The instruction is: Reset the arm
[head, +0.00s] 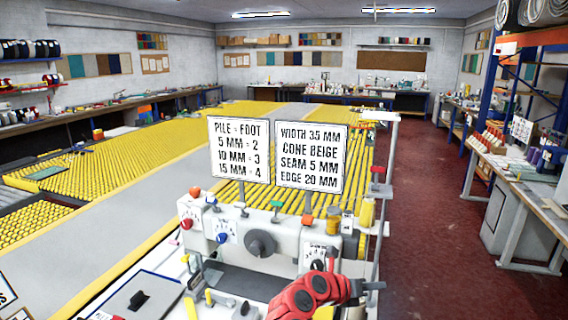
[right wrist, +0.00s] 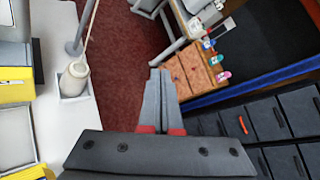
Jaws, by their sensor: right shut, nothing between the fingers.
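My right arm (head: 308,294), red and black, reaches in from the bottom of the head view, in front of the sewing machine. Its gripper (head: 376,286) points to the right, near the machine's right edge. In the right wrist view the two grey fingers of the right gripper (right wrist: 159,82) lie together, shut and empty, with the red floor behind them. My left gripper and arm are not in view.
The white binding machine (head: 262,225) has knobs, a cone of beige yarn (right wrist: 74,78) beside it, and two sign boards (head: 311,157) above. A yellow roller table (head: 110,165) spreads left. Red floor (head: 430,190) is clear at right, before a workbench (head: 520,180). Black drawers (right wrist: 270,125) show in the wrist view.

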